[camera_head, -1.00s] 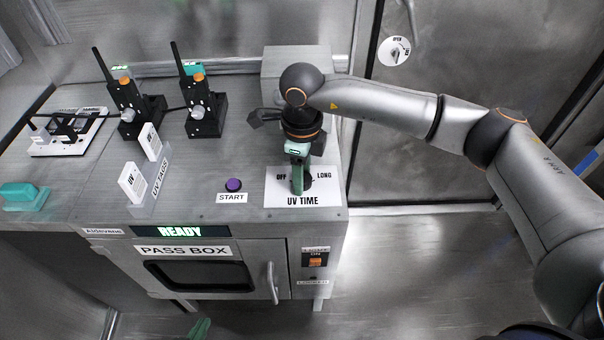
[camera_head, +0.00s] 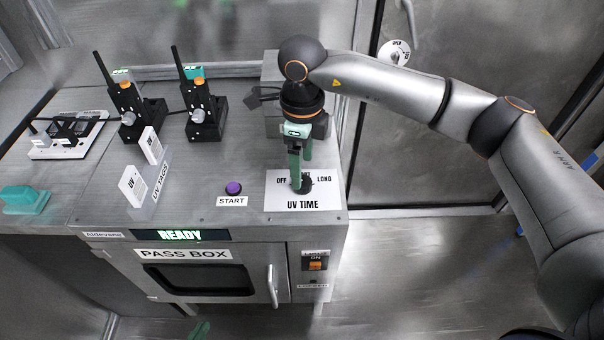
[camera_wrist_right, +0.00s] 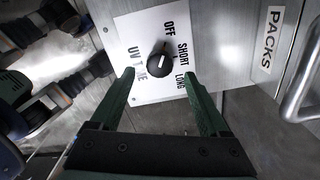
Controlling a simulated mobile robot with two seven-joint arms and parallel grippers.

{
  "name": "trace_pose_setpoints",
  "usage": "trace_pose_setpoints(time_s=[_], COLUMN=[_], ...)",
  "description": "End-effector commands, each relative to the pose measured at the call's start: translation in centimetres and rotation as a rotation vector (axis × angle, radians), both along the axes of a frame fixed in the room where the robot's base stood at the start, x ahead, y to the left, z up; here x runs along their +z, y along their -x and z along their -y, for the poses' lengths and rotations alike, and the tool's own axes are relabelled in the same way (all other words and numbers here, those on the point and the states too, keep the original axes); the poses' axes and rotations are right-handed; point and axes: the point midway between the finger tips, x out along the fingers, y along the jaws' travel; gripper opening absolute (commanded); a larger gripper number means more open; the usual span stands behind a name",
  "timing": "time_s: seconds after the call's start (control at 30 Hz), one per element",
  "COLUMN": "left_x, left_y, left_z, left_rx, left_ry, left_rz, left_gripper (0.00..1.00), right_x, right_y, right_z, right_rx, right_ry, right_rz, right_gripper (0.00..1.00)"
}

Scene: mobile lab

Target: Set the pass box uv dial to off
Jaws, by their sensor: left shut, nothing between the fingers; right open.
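The UV dial is a small black knob (camera_wrist_right: 160,62) on a white plate labelled UV TIME (camera_head: 285,203), on the pass box's top near its front right corner. OFF, SHORT and LONG are printed around it. In the right wrist view its white mark seems to point roughly towards SHORT; the exact angle is unclear. My right gripper (camera_head: 302,170) points down over the dial, open, also seen in the wrist view (camera_wrist_right: 165,78). Its green fingers stand apart either side of the knob; contact cannot be told. My left gripper (camera_head: 200,329) shows only as a green tip at the bottom edge, shut and empty.
The pass box (camera_head: 190,253) has a READY display, a door handle (camera_head: 272,287) and a purple START button (camera_head: 233,188). UV tags (camera_head: 133,187) in a holder and two black radios (camera_head: 204,110) stand left of the dial. A grey block (camera_head: 271,70) stands behind.

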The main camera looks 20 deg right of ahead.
Motion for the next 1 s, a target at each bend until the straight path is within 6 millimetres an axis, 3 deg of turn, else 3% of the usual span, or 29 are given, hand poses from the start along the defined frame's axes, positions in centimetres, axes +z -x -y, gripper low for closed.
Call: trace_pose_setpoints(time_s=[0.2, 0.4, 1.0], left_x=[0.0, 0.1, 0.0], left_y=[0.0, 0.0, 0.1], left_z=[0.0, -0.1, -0.1], left_rx=[0.001, 0.002, 0.003], left_ry=[-0.001, -0.001, -0.002], left_rz=[0.0, 0.001, -0.001], left_gripper=[0.0, 0.0, 0.0], right_x=[4.8, 7.2, 7.7], right_y=[0.0, 0.0, 0.0], right_z=[-0.1, -0.1, 0.0], right_rx=[0.001, 0.001, 0.001], right_ry=[-0.001, -0.001, -0.001], right_rz=[0.003, 0.001, -0.001], right_gripper=[0.79, 0.79, 0.79])
